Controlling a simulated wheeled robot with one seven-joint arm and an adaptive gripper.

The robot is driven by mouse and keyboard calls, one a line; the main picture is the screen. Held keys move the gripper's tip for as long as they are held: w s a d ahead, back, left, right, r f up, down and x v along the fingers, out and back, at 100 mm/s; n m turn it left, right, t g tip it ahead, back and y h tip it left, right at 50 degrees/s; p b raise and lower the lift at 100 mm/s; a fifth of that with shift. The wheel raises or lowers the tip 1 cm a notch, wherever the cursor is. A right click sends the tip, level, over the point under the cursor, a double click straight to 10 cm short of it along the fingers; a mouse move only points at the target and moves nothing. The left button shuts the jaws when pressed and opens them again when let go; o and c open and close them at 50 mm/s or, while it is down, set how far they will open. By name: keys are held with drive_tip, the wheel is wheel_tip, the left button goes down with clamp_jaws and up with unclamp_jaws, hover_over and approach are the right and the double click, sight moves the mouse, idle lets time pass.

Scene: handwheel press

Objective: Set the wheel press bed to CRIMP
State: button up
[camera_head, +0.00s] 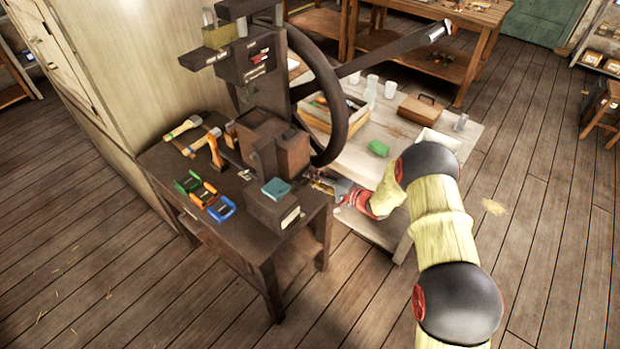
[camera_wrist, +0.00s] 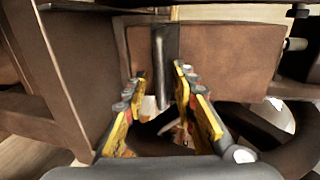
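The wheel press (camera_head: 275,145) is a dark machine on a dark workbench, with a large handwheel (camera_head: 338,95) on its right side. Small label plates (camera_head: 257,72) sit on its upper part; their writing is too small to read. My gripper (camera_head: 322,185) is at the bench's right edge, low beside the press and below the wheel. In the wrist view my gripper (camera_wrist: 160,82) is open. A grey metal bar (camera_wrist: 160,62) on a brown block (camera_wrist: 210,52) shows between its yellow-padded fingers; I cannot tell whether they touch it. The bed's setting cannot be read.
Hammers (camera_head: 183,127) and green, orange and blue clamp-like tools (camera_head: 220,207) lie on the bench's left. A light table (camera_head: 425,125) behind my arm holds a crate, glasses and a green block (camera_head: 378,148). The front floor is clear.

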drive_tip(key=v, duration=1)
drive_tip(key=shift+d, duration=0.1)
